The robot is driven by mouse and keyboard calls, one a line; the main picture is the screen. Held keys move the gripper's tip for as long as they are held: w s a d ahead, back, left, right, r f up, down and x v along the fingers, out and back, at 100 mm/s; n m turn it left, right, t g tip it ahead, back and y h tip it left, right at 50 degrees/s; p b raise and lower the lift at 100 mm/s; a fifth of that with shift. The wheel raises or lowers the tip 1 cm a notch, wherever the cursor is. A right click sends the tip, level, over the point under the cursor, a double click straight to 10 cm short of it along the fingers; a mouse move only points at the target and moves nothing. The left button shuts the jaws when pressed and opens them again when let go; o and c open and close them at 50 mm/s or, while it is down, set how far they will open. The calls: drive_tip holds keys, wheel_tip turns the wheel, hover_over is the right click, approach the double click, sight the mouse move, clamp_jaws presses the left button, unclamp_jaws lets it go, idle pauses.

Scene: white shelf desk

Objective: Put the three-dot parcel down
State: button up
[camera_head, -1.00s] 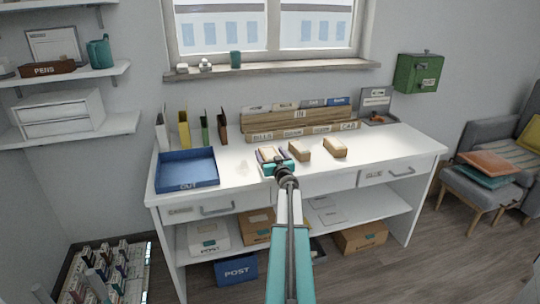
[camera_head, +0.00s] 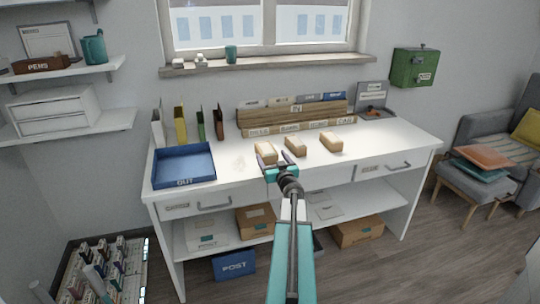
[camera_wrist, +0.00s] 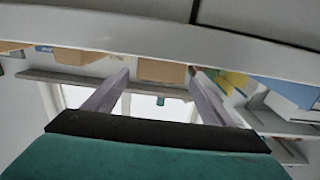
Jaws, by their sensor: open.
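Three brown parcels stand apart on the white desk: the left parcel (camera_head: 266,152), the middle parcel (camera_head: 295,146) and the right parcel (camera_head: 331,142). Dots are too small to make out, so I cannot tell which is the three-dot parcel. My gripper (camera_head: 274,157) is open and empty at the near side of the left parcel. In the wrist view, which is upside down, a parcel (camera_wrist: 162,70) shows beyond and between my spread fingers (camera_wrist: 158,76), clear of them.
A blue OUT tray (camera_head: 184,182) is on the desk's left, with upright folders (camera_head: 180,125) behind it. The desk's right part (camera_head: 395,140) is clear.

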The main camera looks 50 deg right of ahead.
drive_tip(key=shift+v, duration=1.9)
drive_tip(key=shift+o, duration=0.3)
